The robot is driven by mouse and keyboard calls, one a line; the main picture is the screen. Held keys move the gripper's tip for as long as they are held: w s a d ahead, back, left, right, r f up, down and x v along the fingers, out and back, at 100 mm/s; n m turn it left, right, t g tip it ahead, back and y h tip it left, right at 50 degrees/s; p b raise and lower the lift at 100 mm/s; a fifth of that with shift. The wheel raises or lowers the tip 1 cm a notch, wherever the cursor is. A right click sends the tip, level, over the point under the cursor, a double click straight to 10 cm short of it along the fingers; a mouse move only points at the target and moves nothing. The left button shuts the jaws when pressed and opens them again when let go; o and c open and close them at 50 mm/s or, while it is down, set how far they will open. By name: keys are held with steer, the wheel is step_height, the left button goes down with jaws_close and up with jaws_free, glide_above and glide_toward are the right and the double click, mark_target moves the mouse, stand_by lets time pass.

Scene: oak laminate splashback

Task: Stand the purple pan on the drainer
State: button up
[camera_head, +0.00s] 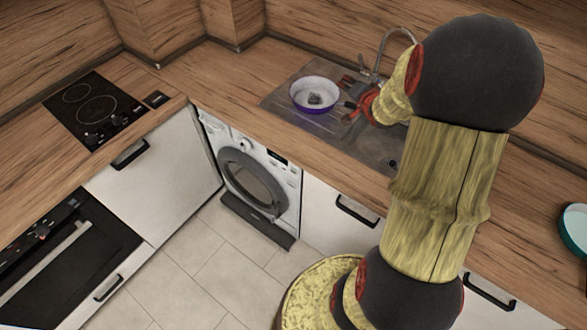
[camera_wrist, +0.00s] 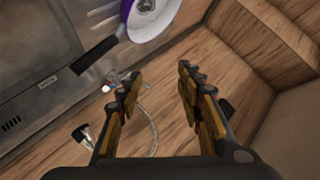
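The purple pan (camera_head: 302,106), white inside, sits base down and looks level on the ribbed metal drainer (camera_head: 283,100) left of the sink. A small grey patch or item shows in its middle; I cannot tell which. In the wrist view the pan (camera_wrist: 127,10) is cut off by the top edge, with a dark handle (camera_wrist: 95,56) pointing lower left. My gripper (camera_head: 350,101) is just right of the pan in the head view. In the wrist view my gripper (camera_wrist: 160,76) is open, with nothing between its fingers and the pan beyond the fingertips.
A curved tap (camera_head: 378,62) stands behind the sink, close to my gripper. A black hob (camera_head: 95,108) is on the left counter. A teal-rimmed dish (camera_head: 575,228) is at the right edge. The wooden counter (camera_head: 205,75) between hob and drainer is clear.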

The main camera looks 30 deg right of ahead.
steer(key=s+a+r+n+g, duration=0.1)
steer(key=s+a+r+n, duration=0.2)
steer(key=a, duration=0.4)
steer(key=s+a+r+n+g, duration=0.1)
steer(key=s+a+r, duration=0.1)
steer(key=a+r, duration=0.3)
steer(key=s+a+r+n+g, duration=0.1)
steer(key=s+a+r+n, duration=0.2)
steer(key=a, duration=0.5)
steer(key=s+a+n+g+y, duration=0.2)
steer(key=s+a+n+y, duration=0.2)
steer(key=s+a, duration=1.2)
steer(key=s+n, duration=0.1)
steer(key=n, duration=0.2)
steer(key=shift+a+r+g+y, duration=0.2)
steer(key=shift+a+g+y, duration=0.1)
steer(key=shift+a+g, duration=0.1)
steer(key=shift+d, duration=0.1)
step_height(320, 180, down, 3)
steer(key=b, duration=0.3)
steer(key=shift+c, duration=0.9)
